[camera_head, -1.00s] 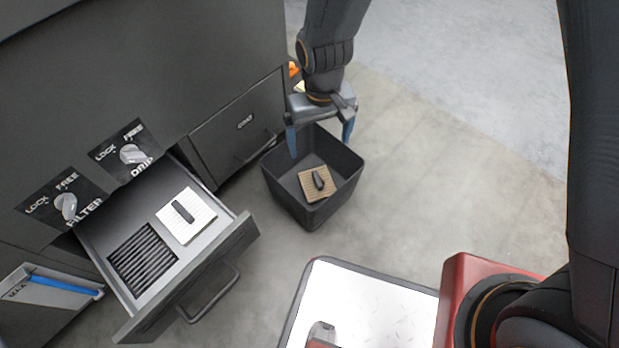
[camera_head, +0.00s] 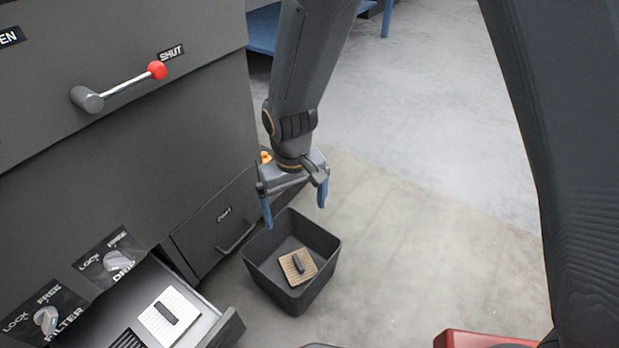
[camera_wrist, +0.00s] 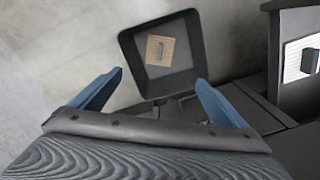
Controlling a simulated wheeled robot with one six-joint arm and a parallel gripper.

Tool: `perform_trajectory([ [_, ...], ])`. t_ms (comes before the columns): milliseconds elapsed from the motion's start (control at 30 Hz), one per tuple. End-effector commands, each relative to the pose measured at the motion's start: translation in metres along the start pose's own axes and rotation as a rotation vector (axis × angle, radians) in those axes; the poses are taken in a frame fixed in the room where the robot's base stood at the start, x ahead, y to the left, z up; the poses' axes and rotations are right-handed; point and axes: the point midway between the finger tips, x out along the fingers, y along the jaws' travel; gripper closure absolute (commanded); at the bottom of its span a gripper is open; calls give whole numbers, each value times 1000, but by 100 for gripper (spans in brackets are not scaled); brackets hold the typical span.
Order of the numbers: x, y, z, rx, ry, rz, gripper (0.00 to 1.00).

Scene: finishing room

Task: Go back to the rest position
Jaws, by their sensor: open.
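My gripper (camera_head: 296,208) is open and empty. In the head view its blue fingers point down above the far rim of a dark square bin (camera_head: 268,277). A tan ribbed filter pad (camera_head: 304,261) with a dark grip lies in the bin, apart from my gripper. The wrist view shows the open fingers (camera_wrist: 152,92) with the bin (camera_wrist: 133,62) beyond them and the tan pad (camera_wrist: 152,56) inside it.
An open drawer (camera_head: 228,325) at the lower left holds a white ribbed pad (camera_head: 155,318). The dark cabinet (camera_head: 130,170) stands at the left, with a red-knobbed lever (camera_head: 125,84). A blue-legged bench (camera_head: 386,20) is far back.

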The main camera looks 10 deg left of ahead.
Motion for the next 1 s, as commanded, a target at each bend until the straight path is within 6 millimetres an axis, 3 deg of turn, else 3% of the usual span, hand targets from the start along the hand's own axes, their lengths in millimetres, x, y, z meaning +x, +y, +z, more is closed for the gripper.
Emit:
perform_trajectory([
  [167, -4, 0, 1, 1, 2, -1, 5],
  [267, -20, 0, 5, 6, 8, -4, 5],
  [367, -49, 0, 16, 16, 18, -12, 5],
  [700, -156, 1, 84, 50, 51, -55, 5],
  [833, -187, 0, 115, 59, 63, -75, 5],
  [1000, -211, -2, 147, 65, 74, -96, 5],
])
